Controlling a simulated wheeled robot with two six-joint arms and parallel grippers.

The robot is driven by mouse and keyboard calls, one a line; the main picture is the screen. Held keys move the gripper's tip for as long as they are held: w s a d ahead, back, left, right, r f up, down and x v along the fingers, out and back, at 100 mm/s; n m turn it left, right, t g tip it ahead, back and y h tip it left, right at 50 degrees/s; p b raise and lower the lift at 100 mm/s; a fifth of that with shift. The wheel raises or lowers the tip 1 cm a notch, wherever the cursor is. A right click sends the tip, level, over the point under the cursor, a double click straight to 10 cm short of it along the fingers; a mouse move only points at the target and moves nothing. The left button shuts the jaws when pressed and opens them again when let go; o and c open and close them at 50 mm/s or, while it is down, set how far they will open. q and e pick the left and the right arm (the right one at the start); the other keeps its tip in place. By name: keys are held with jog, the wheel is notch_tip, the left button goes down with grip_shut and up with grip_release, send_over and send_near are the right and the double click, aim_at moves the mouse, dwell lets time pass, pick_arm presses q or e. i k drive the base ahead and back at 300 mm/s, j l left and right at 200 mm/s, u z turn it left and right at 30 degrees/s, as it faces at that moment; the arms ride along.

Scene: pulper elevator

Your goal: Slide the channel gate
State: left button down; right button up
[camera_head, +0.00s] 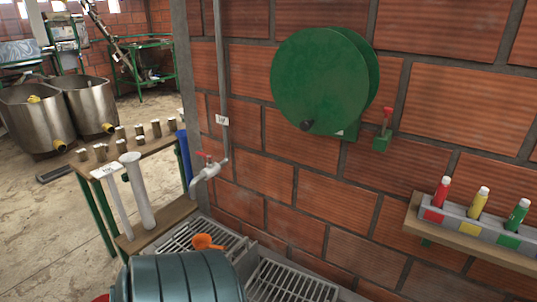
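I cannot pick out a channel gate for certain in the head view. Two slotted metal grates (290,284) lie low at the bottom middle, beside the brick wall. An orange scoop (207,242) rests near the left grate. A ribbed teal drum-like object (185,277) at the bottom edge hides part of the grates. Neither my left nor my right gripper is in view.
A green wheel-shaped housing (318,82) and a grey pipe with a red-handled tap (208,168) are on the wall. A shelf (470,241) at right holds red, yellow and green bottles. A wooden bench (150,148) and steel tanks (38,115) stand left.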

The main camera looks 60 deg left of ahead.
aim_at(247, 263)
jog(key=u, duration=2.3)
jog(key=i+j+z, duration=0.25)
jog(key=k+j, duration=0.05)
jog(key=k, duration=0.05)
